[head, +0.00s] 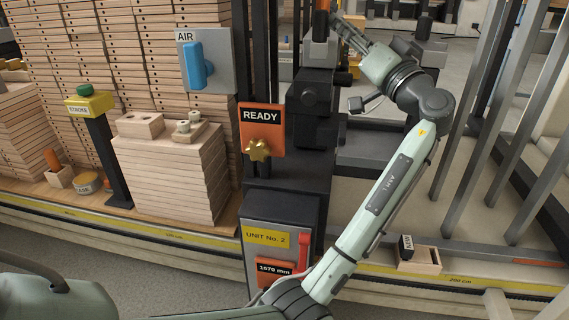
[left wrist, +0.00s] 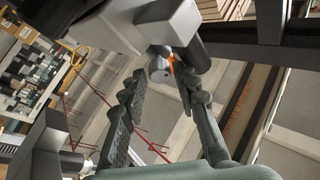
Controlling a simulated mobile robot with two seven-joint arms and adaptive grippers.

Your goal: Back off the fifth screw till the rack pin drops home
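The machine unit marked UNIT No. 2 (head: 268,218) stands mid-picture, with a READY plate (head: 262,117) and a brass star knob (head: 258,149). An orange upright part (head: 321,18) tops its dark column. My left gripper (head: 342,24) is raised just right of that top. In the left wrist view my left gripper (left wrist: 160,88) is open, its ridged fingers apart. A grey block (left wrist: 165,25) with a small round end (left wrist: 160,68) and an orange bit lies beyond the fingertips; I see nothing held. I cannot identify the fifth screw or rack pin. My right gripper is not in view.
A blue AIR lever (head: 198,65), a yellow STROKE box (head: 90,104) and stacked boards (head: 170,175) stand left. Grey slanted bars (head: 480,100) stand right. A small wooden NEW box (head: 418,260) sits on the front ledge. The floor in front is clear.

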